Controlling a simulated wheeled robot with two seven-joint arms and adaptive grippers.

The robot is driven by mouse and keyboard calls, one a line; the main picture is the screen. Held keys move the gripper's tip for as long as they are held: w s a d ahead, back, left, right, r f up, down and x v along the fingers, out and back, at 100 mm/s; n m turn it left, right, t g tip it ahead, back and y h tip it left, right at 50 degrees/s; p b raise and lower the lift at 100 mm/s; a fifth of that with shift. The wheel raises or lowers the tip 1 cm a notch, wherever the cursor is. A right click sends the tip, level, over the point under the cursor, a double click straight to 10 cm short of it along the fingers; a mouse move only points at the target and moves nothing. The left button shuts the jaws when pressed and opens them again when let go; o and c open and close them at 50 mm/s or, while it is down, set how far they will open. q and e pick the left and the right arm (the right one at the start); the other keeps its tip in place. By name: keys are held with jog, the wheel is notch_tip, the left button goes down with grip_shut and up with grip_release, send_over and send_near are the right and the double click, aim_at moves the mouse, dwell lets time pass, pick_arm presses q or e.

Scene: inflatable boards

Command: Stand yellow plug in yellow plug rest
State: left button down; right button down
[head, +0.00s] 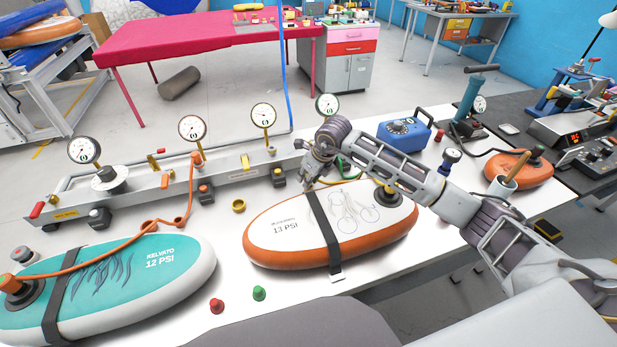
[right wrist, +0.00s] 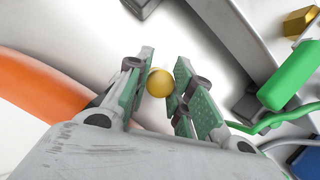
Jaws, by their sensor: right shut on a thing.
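The yellow plug (right wrist: 160,82) shows as a round yellow top between the green-padded fingers of my right gripper (right wrist: 162,86) in the right wrist view. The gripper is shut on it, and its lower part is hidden. In the head view my right gripper (head: 309,180) is at the far left edge of the orange-and-white board; the plug cannot be made out there. A small yellow ring-like cup (head: 239,205), which looks like the yellow plug rest, stands on the white table left of the gripper, apart from it. My left gripper is not in view.
The orange-and-white board (head: 290,232) lies close to the gripper; a teal board (head: 130,275) lies left. A metal rail with gauges (head: 150,190) runs behind. A red plug (head: 217,306) and a green plug (head: 259,293) stand in front. White table around the yellow cup is clear.

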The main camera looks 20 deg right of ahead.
jog(key=shift+f, duration=0.25)
jog(key=c, duration=1.2)
grip_release()
jog(key=shift+o, duration=0.2)
jog(key=shift+r, duration=0.15)
jog(key=v, duration=1.2)
notch_tip(320, 180, up, 9)
jog(key=p, duration=0.9)
jog(key=shift+r+p, duration=0.45)
jog(key=shift+r, duration=0.05)
